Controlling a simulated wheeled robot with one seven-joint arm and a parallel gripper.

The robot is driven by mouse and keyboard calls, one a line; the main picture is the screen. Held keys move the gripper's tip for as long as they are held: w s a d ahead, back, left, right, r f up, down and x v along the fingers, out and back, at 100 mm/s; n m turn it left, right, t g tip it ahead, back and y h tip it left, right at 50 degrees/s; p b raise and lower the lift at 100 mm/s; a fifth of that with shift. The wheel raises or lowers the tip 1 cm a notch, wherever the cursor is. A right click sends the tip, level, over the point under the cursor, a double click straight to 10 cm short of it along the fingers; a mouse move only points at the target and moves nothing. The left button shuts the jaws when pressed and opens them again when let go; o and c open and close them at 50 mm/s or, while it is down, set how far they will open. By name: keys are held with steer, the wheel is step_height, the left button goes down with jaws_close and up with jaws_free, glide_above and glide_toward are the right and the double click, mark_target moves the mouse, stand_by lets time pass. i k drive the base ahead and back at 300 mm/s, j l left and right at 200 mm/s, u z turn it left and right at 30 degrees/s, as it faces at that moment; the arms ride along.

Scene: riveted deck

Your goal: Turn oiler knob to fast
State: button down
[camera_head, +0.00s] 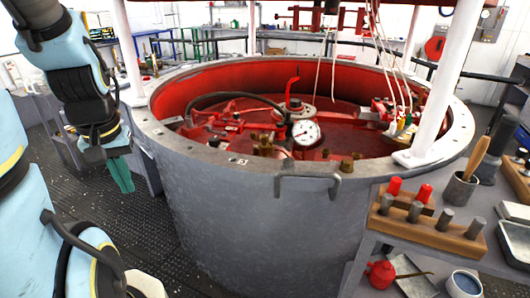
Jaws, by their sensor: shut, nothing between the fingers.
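My gripper (120,172) hangs at the left, fingers pointing down, with teal fingertips together and nothing seen between them. It is left of the big round grey tub (255,215), apart from it. Inside the tub's red interior are a dial gauge (306,132), a red upright handle (292,88) and several small brass fittings. One brass fitting (347,164) sits near the front rim. I cannot tell which part, if any, is the oiler knob, and no slow or fast marking is readable.
White posts (455,75) rise from the tub's rim. Dark studded floor (140,235) lies open at the left.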

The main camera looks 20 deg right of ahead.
mark_target(264, 138)
steer(key=i+j+z, duration=0.1)
steer(key=i+z, duration=0.25)
steer(key=i+j+z, duration=0.1)
steer(key=z, duration=0.25)
